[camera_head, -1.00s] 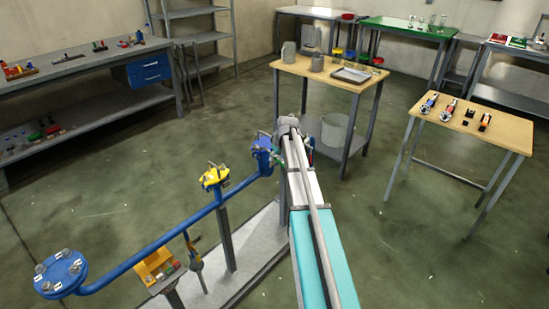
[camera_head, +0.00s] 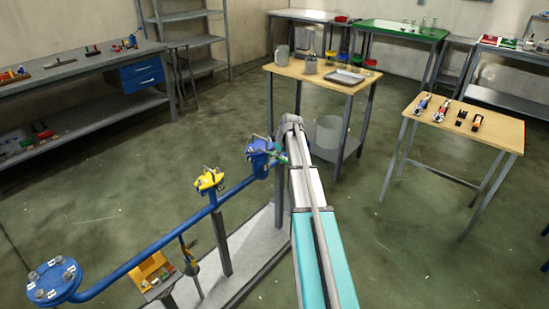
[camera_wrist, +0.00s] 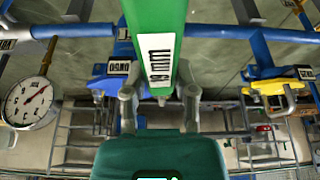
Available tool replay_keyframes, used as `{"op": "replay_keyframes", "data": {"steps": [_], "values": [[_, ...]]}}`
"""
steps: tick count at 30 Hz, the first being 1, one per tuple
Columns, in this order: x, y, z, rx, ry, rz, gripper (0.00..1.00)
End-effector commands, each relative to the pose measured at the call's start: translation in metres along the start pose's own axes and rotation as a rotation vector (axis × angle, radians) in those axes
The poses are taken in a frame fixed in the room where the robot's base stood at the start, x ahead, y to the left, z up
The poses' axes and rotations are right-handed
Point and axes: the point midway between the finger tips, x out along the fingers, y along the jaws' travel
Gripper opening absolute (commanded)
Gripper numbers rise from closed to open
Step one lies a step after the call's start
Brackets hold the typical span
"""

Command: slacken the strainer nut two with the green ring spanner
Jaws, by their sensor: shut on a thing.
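My gripper (camera_wrist: 160,108) is shut on the green ring spanner (camera_wrist: 158,30), whose handle runs up out of the wrist view with a white size label on it. The spanner's ring end is out of that view. In the head view a small bit of green (camera_head: 282,158) shows at my arm's end, beside a blue fitting (camera_head: 260,150) on the pipe. A round blue flange (camera_head: 52,280) with several tagged nuts lies at the lower left; I cannot tell which nut is strainer nut two. In the wrist view a blue tagged fitting (camera_wrist: 112,78) is behind the spanner.
A yellow valve (camera_head: 208,180) sits on the blue pipe (camera_head: 165,235); it also shows in the wrist view (camera_wrist: 275,85). A dial gauge (camera_wrist: 30,100) is at the wrist view's left. A wooden table (camera_head: 292,73) stands beyond; another (camera_head: 495,135) carries tools at right. Floor between is clear.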

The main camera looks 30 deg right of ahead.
Motion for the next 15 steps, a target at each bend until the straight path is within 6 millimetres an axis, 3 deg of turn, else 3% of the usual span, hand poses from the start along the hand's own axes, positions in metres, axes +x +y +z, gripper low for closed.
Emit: {"op": "replay_keyframes", "data": {"steps": [6, 15], "values": [[0.0005, 0.0157, -0.0010, -0.091, 0.001, -0.035, 0.00], [0.0001, 0.0160, -0.0003, -0.107, 0.001, -0.042, 0.00]]}}
